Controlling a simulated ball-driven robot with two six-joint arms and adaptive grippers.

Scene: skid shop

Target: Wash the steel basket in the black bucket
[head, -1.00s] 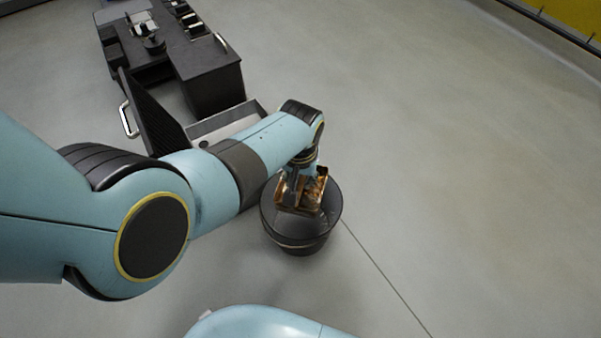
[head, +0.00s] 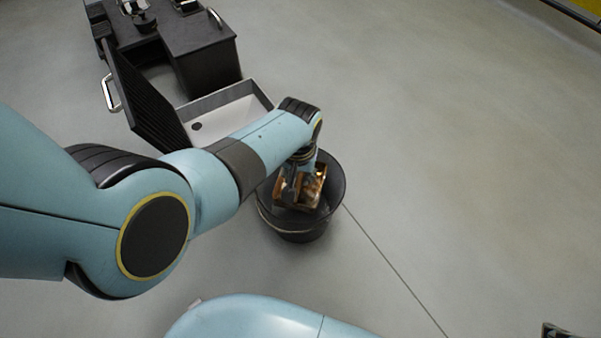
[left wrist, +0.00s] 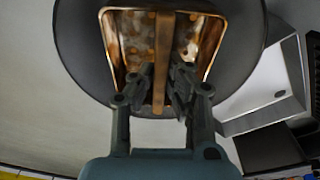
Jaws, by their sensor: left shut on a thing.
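The steel basket (head: 312,188) has a coppery, brown-orange look and sits within the mouth of the black bucket (head: 331,215) in the head view. My left gripper (head: 296,188) reaches down over the bucket. In the left wrist view the left gripper (left wrist: 160,88) is shut on the bar across the middle of the basket (left wrist: 132,30). The dark bucket (left wrist: 78,45) surrounds the basket in that view. How deep the basket is in the bucket, and whether it touches the wall, I cannot tell. My right gripper is not in view.
A white sink basin (head: 232,115) with a dark drain stands behind the bucket, beside a black ribbed panel (head: 140,98) with a metal handle. A dark counter (head: 208,62) is farther back. The floor (head: 450,150) to the right is clear.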

